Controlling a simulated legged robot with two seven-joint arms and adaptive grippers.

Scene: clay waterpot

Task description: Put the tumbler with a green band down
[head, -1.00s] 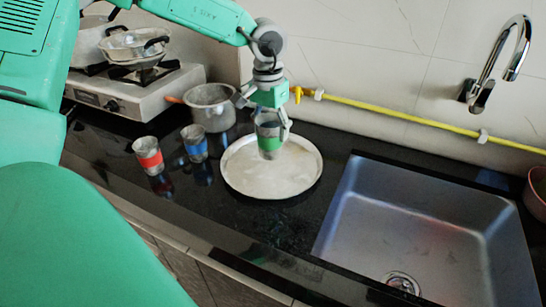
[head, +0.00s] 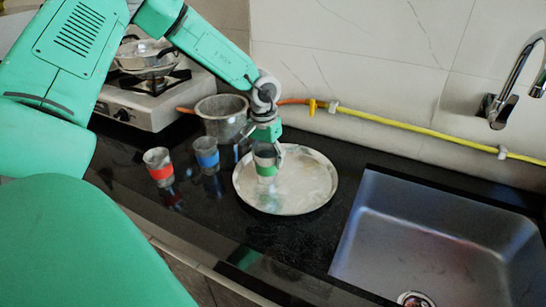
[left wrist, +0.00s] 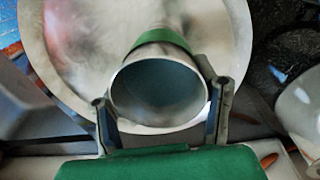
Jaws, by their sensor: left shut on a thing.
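The metal tumbler with a green band (head: 266,168) is upright over the left part of a round metal tray (head: 310,190). My left gripper (head: 266,147) is shut on it near its rim. In the left wrist view the tumbler's open mouth (left wrist: 158,92) sits between the two fingers (left wrist: 162,115), with the tray (left wrist: 75,45) behind it. The tumbler's base is at or very close to the tray surface; I cannot tell if it touches. My right gripper is not in view.
A tumbler with a red band (head: 159,167) and one with a blue band (head: 207,155) stand left of the tray. The sink (head: 430,235) is to the right. A yellow hose (head: 420,137) runs along the wall.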

